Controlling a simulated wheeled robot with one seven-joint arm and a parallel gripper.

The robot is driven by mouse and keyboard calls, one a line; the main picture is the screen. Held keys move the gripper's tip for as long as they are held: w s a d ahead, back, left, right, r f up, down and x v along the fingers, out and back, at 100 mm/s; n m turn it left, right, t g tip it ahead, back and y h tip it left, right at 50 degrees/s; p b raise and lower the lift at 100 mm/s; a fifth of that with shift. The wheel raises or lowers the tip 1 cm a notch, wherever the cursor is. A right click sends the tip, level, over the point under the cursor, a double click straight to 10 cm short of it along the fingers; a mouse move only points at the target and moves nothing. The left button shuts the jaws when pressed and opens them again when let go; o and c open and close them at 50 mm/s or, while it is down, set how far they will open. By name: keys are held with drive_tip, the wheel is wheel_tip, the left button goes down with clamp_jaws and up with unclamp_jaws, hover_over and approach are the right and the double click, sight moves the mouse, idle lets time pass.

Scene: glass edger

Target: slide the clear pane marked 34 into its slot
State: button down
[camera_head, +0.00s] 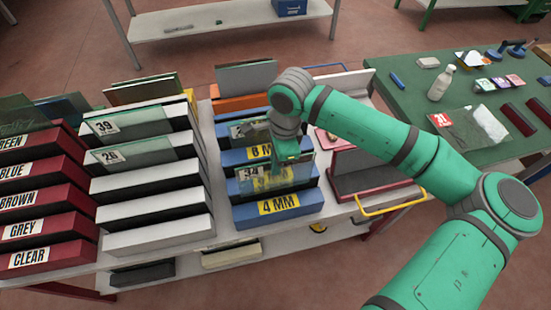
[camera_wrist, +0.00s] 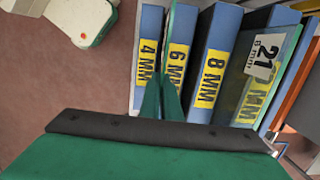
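The clear pane marked 34 (camera_head: 252,172) is upright, with its number label at its upper left. My gripper (camera_head: 286,157) is shut on its top edge. Through the pane shows the yellow 6 MM label (camera_wrist: 176,67) of the blue stepped rack (camera_head: 248,216). In the wrist view, the pane (camera_wrist: 172,22) is nearly edge-on between my fingers (camera_wrist: 161,98), near the 4 MM and 6 MM steps. The pane's lower edge is just behind the 4 MM label (camera_head: 279,204); I cannot tell whether it is inside a slot.
A pane marked 21 (camera_wrist: 265,55) stands at the rack's back step. Left are a white rack (camera_head: 155,241) with panes 39 (camera_head: 104,127) and 26 (camera_head: 110,156), and a red rack (camera_head: 42,256) with colour names. Right are a yellow-handled red rack (camera_head: 371,187) and a green table (camera_head: 415,90).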

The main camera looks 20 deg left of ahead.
sight(276, 182)
drive_tip(key=shift+f, duration=4.45)
drive_tip(key=shift+f, duration=0.4)
drive_tip(key=c, duration=1.9)
unclamp_jaws()
drive_tip(key=shift+r, duration=0.1)
drive_tip(key=r, duration=0.7)
drive_tip(key=d+r, duration=0.1)
drive_tip(key=r, duration=0.2)
drive_tip(key=shift+w+r, duration=0.2)
drive_tip(key=shift+r, duration=0.05)
